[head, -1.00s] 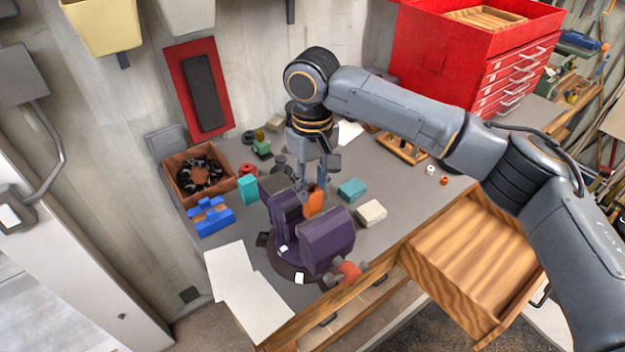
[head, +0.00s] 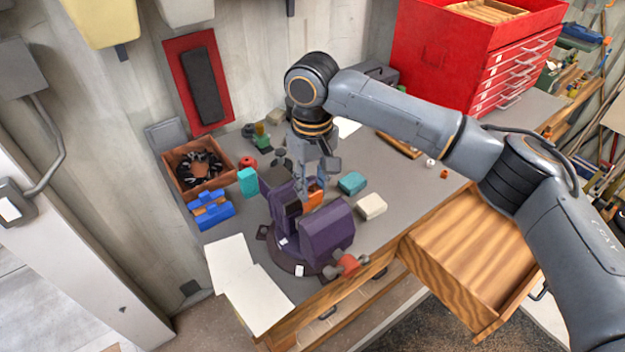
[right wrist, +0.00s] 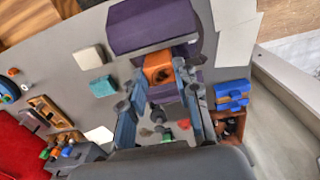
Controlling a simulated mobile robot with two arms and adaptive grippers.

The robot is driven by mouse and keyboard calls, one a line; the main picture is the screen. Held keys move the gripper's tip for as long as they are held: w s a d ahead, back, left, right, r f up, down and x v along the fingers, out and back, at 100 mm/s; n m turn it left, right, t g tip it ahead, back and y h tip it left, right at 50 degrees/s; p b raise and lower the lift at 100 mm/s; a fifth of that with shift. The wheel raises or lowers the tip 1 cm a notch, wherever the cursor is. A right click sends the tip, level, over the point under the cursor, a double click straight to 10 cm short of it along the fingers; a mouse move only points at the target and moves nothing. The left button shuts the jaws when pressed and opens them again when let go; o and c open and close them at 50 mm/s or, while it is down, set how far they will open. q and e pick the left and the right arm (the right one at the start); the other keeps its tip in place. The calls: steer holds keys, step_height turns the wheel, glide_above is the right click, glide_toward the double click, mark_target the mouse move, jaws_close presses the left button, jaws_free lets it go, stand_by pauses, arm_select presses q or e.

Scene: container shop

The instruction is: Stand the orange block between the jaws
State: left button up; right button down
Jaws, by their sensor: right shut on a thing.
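The purple vise (head: 327,232) stands on the bench with its two jaws apart. The orange block (head: 315,197) is at the gap between the jaws, its lower part hidden behind the front jaw. My right gripper (head: 308,184) points down over the vise and is shut on the orange block. In the right wrist view the block (right wrist: 158,67) sits between the fingertips (right wrist: 161,76), close to the large jaw (right wrist: 150,27); a round hole shows in its face. Whether it touches the vise bed cannot be told. My left gripper is not in view.
A teal block (head: 352,183) and a cream block (head: 371,206) lie right of the vise. A blue part (head: 211,214) and a brown bin (head: 180,180) are left. White sheets (head: 262,296) lie in front. An open wooden drawer (head: 470,260) juts out at right.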

steer(key=shift+f, duration=0.6)
stand_by(0.4)
steer(key=c, duration=0.9)
jaws_free()
steer(key=shift+s, duration=0.1)
step_height(320, 180, up, 5)
steer(key=p, duration=0.5)
steer(key=shift+f, duration=0.2)
steer(key=shift+r, duration=0.65)
